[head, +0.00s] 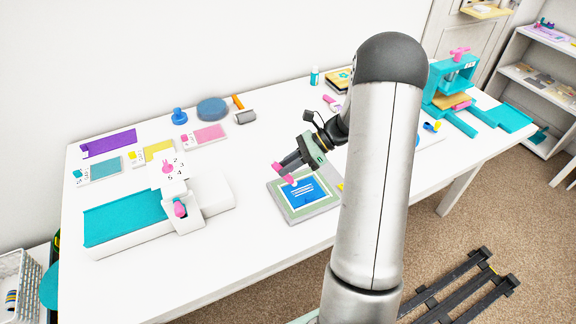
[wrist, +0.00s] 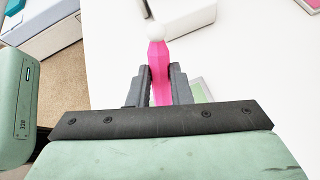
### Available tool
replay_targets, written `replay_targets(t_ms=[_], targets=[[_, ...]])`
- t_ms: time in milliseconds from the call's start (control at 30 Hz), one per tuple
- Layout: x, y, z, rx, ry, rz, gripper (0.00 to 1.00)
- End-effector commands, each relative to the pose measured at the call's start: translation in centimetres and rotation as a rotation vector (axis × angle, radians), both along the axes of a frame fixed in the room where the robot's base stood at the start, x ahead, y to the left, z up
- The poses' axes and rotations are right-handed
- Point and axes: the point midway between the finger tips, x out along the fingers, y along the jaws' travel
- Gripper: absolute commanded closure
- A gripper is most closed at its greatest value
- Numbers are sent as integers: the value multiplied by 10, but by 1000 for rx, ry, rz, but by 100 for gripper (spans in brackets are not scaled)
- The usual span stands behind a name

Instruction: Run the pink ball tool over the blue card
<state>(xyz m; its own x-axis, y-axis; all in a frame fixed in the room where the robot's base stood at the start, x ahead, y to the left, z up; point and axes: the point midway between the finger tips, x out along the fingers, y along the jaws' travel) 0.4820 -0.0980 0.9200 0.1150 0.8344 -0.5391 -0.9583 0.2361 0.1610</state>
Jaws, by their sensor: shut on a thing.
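My gripper (head: 286,172) is shut on the pink ball tool (wrist: 158,66). In the wrist view the tool stands between the two dark fingers (wrist: 160,88), its white ball end pointing away from my palm. The blue card (head: 309,194) lies on a grey board with a pale green border (head: 287,206). In the head view the tool's end is at the card's upper left edge. I cannot tell whether the ball touches it. In the wrist view only a grey and green corner (wrist: 202,92) of the board shows beside the right finger.
A white machine with a teal bed (head: 125,222) stands left of the board. A teal press (head: 455,85) stands at the table's right. Coloured cards, a blue disc (head: 212,108) and a roller (head: 244,116) lie along the back. White table is clear around the board's front left.

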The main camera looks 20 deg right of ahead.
Motion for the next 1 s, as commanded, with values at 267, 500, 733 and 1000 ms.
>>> replay_targets(t_ms=[267,500,733,1000], targets=[[0,2,29,0,0,5,100],[1,4,42,0,0,8,100],[1,4,41,0,0,8,100],[1,4,42,0,0,8,100]])
